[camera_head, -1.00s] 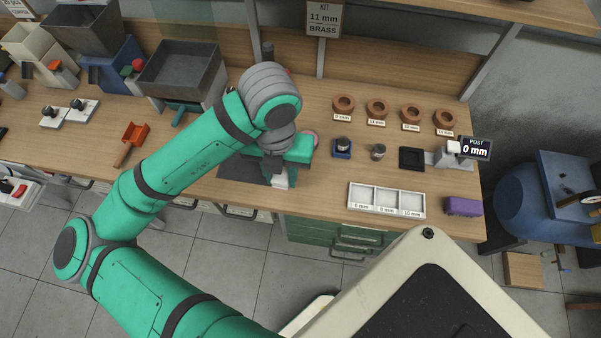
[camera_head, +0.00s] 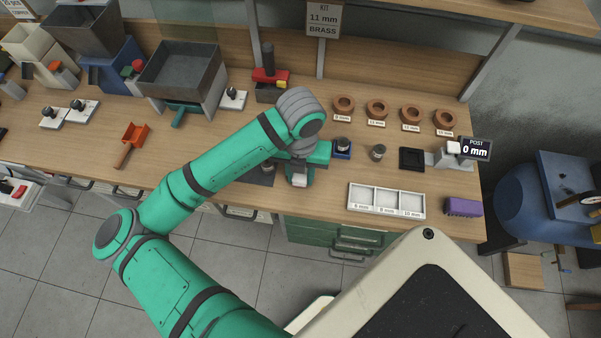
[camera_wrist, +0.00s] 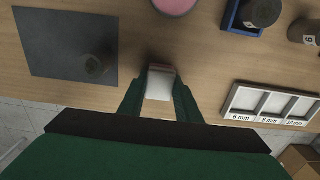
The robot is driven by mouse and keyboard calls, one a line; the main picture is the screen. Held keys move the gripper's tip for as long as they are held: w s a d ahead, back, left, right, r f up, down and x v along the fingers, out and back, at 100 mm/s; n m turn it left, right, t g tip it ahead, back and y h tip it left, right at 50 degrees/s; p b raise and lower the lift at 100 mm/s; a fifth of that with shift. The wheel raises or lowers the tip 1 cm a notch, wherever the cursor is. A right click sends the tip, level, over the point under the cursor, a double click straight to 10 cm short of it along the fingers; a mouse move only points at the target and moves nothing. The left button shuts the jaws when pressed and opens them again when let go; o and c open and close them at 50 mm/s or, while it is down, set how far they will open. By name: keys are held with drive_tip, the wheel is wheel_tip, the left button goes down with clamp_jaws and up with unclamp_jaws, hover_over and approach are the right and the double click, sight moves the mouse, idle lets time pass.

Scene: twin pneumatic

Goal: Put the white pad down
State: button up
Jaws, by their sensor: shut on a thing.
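The white pad (camera_wrist: 160,84) is a small pale block between the two fingers of my gripper (camera_wrist: 160,95) in the wrist view. My gripper is shut on it. In the head view my gripper (camera_head: 300,172) is over the front part of the wooden bench, and the white pad (camera_head: 299,181) shows at its lower end. The wrist view shows bare wood beyond the pad. I cannot tell whether the pad touches the bench.
A dark grey mat (camera_wrist: 70,45) with a small cylinder (camera_wrist: 97,64) on it lies to the left. A three-part white tray (camera_head: 386,201) and a blue holder (camera_head: 342,150) are to the right. A pink round thing (camera_wrist: 175,5) is beyond the pad. Bare wood surrounds the pad.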

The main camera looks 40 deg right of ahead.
drive_tip(key=shift+f, duration=0.1)
drive_tip(key=o, duration=1.1)
wheel_tip(320, 180, up, 12)
drive_tip(key=shift+w+d, duration=0.1)
idle(0.4)
